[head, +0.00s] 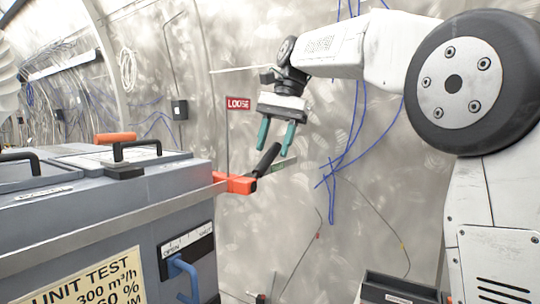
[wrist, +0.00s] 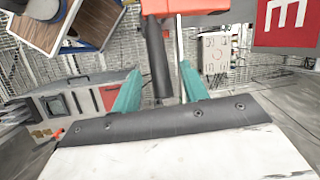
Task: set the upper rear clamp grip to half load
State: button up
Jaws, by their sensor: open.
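The clamp grip is a black lever (head: 267,160) on an orange-red clamp body (head: 236,183) at the far right corner of the grey unit. It leans up and to the right. In the wrist view the black lever (wrist: 157,62) hangs from the orange body (wrist: 186,6) at the top. My gripper (head: 275,148) has two teal fingers, open and pointing down at the lever's upper end. In the wrist view the lever shows between the fingers, nearer the left one; I cannot tell whether it touches. A green strip (head: 284,165) lies beside the lever.
A red LOOSE sign (head: 238,104) stands above the clamp. Black handles (head: 137,150) and an orange part (head: 115,138) top the grey unit (head: 120,190). A blue handle (head: 184,275) is on its side. Blue cables (head: 345,155) hang on the wall to the right.

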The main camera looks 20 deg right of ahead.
aim_at(272, 148)
jog(key=v, duration=0.4)
jog(key=shift+r, duration=0.1)
jog(key=s+d+f+n+t+h, duration=0.1)
jog(key=s+d+f+n+h, duration=0.1)
jog(key=s+f, duration=1.2)
jog(key=s+d+f+n+t+h, duration=0.1)
jog(key=s+d+f+n, duration=0.3)
jog(key=s+f, duration=1.1)
jog(key=s+n, duration=0.2)
jog(key=s, duration=0.2)
jog(key=shift+s+t+h, duration=0.2)
jog(key=shift+t+h, duration=0.2)
